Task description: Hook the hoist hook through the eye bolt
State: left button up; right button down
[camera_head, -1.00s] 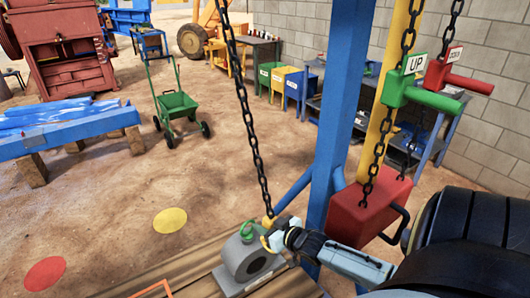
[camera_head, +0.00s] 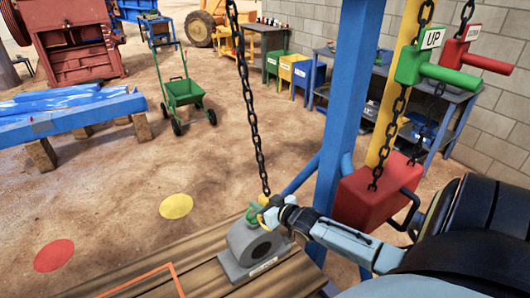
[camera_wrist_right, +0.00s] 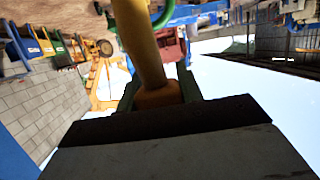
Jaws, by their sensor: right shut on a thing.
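The yellow hoist hook (camera_head: 263,200) hangs at the lower end of a dark chain. My right gripper (camera_head: 268,208) is shut on it. In the right wrist view the hook's yellow-orange shank (camera_wrist_right: 140,45) stands between the jaws (camera_wrist_right: 158,95). The green eye bolt (camera_head: 256,217) is on top of a grey bearing housing (camera_head: 240,245), directly beside and slightly below the gripper. A green curved piece (camera_wrist_right: 178,15) shows close to the shank in the wrist view. The hook's tip is hidden, so I cannot tell whether it passes through the eye. My left gripper is out of view.
The housing stands on a wooden deck (camera_head: 205,262) with an orange outline. A blue post (camera_head: 343,110) and red hoist block (camera_head: 365,197) stand close on the right. Green UP (camera_head: 425,62) and red (camera_head: 465,50) handles hang above. Open dirt floor lies to the left.

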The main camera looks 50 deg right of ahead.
jog(key=shift+w, duration=0.1)
dwell(0.3)
jog(key=w, duration=0.1)
jog(key=w+b, duration=0.1)
jog(key=w, duration=0.1)
jog(key=shift+w+d+r, duration=0.15)
jog(key=shift+w+d, duration=0.05)
jog(key=shift+d, duration=0.05)
jog(key=shift+r, duration=0.1)
dwell(0.5)
jog(key=shift+w+r, duration=0.5)
jog(key=shift+w, duration=0.1)
jog(key=shift+w+r+p, duration=0.4)
jog(key=shift+r+p, duration=0.15)
jog(key=shift+r, duration=0.2)
jog(key=shift+w+r, duration=0.1)
